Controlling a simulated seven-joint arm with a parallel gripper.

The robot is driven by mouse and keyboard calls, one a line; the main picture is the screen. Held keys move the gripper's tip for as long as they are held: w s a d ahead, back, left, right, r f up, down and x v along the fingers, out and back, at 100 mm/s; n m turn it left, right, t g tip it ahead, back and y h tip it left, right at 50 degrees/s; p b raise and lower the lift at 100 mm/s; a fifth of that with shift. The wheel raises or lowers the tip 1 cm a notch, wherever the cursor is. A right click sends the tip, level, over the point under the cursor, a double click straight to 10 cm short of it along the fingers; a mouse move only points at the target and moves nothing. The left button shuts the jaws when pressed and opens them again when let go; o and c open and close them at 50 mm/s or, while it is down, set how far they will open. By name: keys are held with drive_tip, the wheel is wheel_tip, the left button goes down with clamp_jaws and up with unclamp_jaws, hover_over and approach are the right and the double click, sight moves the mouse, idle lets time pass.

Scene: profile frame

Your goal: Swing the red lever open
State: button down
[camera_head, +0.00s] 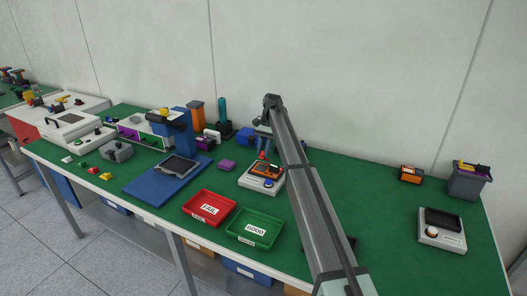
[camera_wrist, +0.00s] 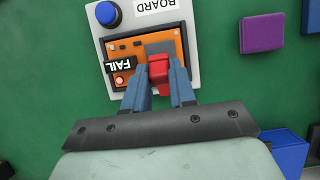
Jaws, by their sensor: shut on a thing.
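The red lever (camera_wrist: 159,72) is on an orange board (camera_wrist: 125,60) set in a white test fixture (camera_wrist: 181,14). In the wrist view my gripper (camera_wrist: 160,82) has one finger on each side of the lever and is shut on it. In the head view the fixture (camera_head: 247,181) stands on the green bench, with the lever (camera_head: 262,155) at its back under my gripper (camera_head: 262,133). My gripper is small there and partly hidden by my arm. A blue button (camera_wrist: 108,14) and a "FAIL" label (camera_wrist: 121,63) with a red light show on the fixture.
A red FAIL tray (camera_head: 194,218) and a green GOOD tray (camera_head: 236,242) lie in front of the fixture. A purple block (camera_head: 227,165) lies to its left. A blue stand (camera_head: 140,189) is further left. The bench right of my arm is mostly clear up to another white device (camera_head: 427,237).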

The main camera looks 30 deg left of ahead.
drive_tip(key=c, duration=0.9)
unclamp_jaws()
